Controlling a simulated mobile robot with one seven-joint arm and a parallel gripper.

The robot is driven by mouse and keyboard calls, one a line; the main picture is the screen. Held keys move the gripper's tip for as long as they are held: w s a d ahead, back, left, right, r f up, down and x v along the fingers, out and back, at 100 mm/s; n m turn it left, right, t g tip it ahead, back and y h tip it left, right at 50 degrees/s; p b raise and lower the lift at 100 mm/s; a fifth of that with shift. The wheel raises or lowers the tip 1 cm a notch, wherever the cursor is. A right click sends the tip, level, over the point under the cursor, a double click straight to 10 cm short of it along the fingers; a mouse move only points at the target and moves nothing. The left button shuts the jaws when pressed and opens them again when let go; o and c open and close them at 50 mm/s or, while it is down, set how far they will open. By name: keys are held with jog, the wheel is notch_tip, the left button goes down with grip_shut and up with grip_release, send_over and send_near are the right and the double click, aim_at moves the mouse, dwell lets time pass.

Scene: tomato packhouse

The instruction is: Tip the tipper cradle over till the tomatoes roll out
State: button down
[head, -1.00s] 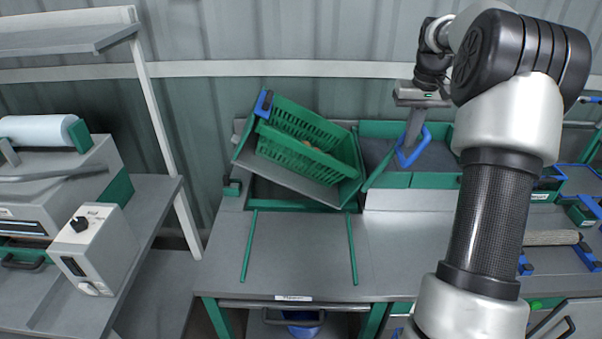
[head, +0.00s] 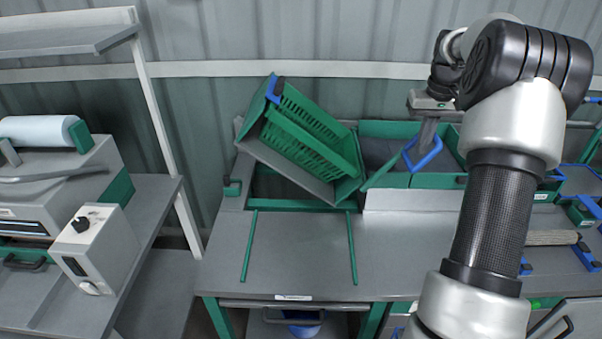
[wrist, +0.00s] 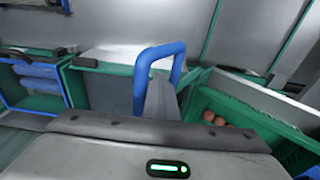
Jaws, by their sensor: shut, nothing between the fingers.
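The tipper cradle (head: 290,172), a grey plate with green sides, is tilted steeply, its left end up and its right end low. A green slatted crate (head: 312,140) lies in it, tilted too, with a blue clip (head: 274,88) at the raised end. My gripper (head: 427,133) is shut, pointing down to the right of the cradle. Its fingers are at a blue loop handle (head: 425,165), also in the wrist view (wrist: 165,49); firm contact cannot be told. A few red tomatoes (wrist: 214,119) lie in a green container at right in the wrist view; I cannot tell which container.
Green-edged grey bins (head: 440,181) stand right of the cradle. The worktop (head: 300,250) in front is clear except for two green strips. A bench at left holds a machine and a grey control box (head: 98,250). Blue-edged trays are at right.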

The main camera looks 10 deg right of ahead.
jog(key=shift+s+d, duration=0.1)
jog(key=shift+d, duration=0.15)
jog(key=d+f, duration=0.2)
jog(key=d, duration=0.1)
jog(key=shift+s+d+f, duration=0.15)
jog(key=shift+s+f, duration=0.2)
dwell(0.4)
jog(key=shift+s+d+f, duration=0.15)
jog(key=shift+d+f, duration=0.55)
jog(key=shift+f, duration=0.15)
jog(key=shift+s+d+f, duration=0.15)
jog(key=shift+d+f, duration=0.55)
jog(key=shift+f, duration=0.1)
